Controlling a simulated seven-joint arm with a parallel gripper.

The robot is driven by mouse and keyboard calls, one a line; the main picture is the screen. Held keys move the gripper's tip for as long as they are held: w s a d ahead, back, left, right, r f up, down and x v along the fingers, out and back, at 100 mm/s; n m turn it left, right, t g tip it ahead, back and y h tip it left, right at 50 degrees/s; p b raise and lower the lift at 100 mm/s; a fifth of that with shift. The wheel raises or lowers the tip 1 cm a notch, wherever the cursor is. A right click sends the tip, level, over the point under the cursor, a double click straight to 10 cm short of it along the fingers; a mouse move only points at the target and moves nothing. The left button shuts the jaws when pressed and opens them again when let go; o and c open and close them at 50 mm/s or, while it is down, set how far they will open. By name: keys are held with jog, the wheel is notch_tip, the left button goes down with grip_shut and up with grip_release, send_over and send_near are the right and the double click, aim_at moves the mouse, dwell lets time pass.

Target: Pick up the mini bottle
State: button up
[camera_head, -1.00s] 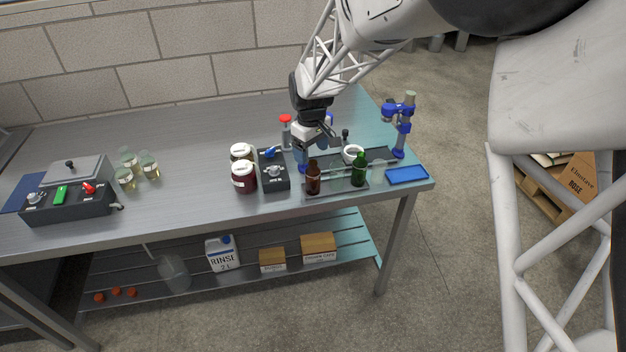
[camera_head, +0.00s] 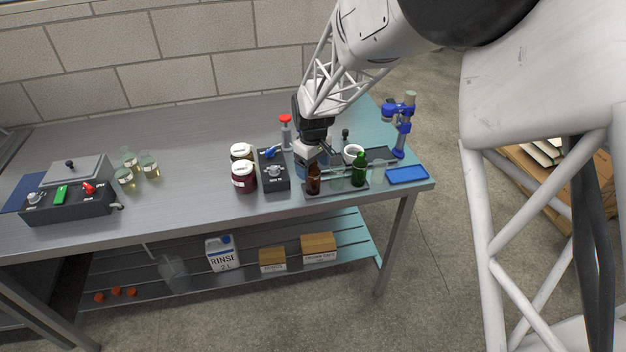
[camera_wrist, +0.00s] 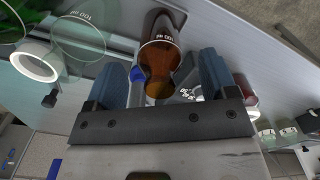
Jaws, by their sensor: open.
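A small brown bottle (camera_head: 313,182) stands upright on the glass-edged tray (camera_head: 338,187) near the table's front edge. In the wrist view the brown bottle (camera_wrist: 160,52) shows between the two blue-grey fingers of my gripper (camera_wrist: 160,72), with clear space at its sides. My gripper (camera_head: 312,163) is open and sits right by the bottle's top in the head view. Contact cannot be told. A green bottle (camera_head: 359,172) stands at the tray's right. Which of the two is the mini bottle is not marked.
A dark control box (camera_head: 272,170) and red jars (camera_head: 243,177) stand close on the left. A white cup (camera_head: 353,152), a blue tray (camera_head: 407,174) and a blue-clamped stand (camera_head: 403,125) are on the right.

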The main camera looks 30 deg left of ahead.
jog(key=shift+f, duration=0.75)
jog(key=c, duration=1.1)
jog(key=shift+o, duration=0.2)
jog(key=shift+r, duration=0.2)
jog(key=shift+r, duration=1.5)
jog(key=shift+s+d+r, duration=0.15)
jog(key=shift+s+d, duration=0.1)
jog(key=s+d+r, duration=0.1)
jog(key=s+d, duration=0.9)
jog(key=s, duration=0.1)
jog(key=shift+d+r, duration=0.2)
jog(key=shift+d, duration=0.15)
